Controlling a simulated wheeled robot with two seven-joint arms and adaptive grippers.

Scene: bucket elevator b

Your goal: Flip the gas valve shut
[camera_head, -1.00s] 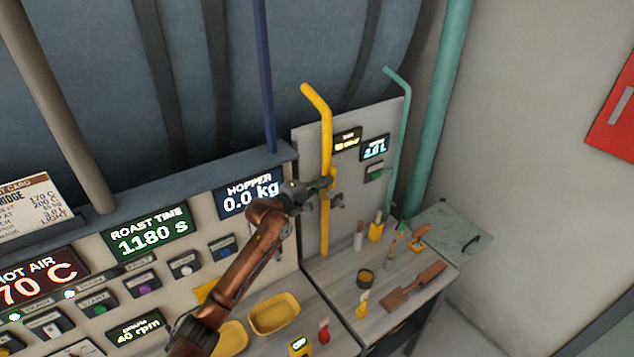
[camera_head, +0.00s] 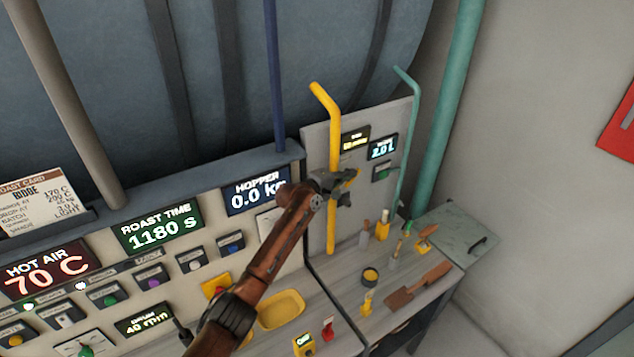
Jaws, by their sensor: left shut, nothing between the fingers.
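The yellow gas pipe (camera_head: 332,130) runs down the grey panel (camera_head: 316,145), bent at its top. Its valve is mostly hidden behind my left gripper; a yellow part (camera_head: 353,175), which looks like the valve handle, shows at the fingers. My left gripper (camera_head: 346,187) is shut with nothing between its fingers. It lies across the pipe at valve height, its tips just right of the pipe. I cannot tell whether it touches the handle. My right gripper is not in view.
A teal pipe (camera_head: 409,130) and small displays (camera_head: 383,146) are right of the gas pipe. The button console (camera_head: 190,262) lies left, under my arm.

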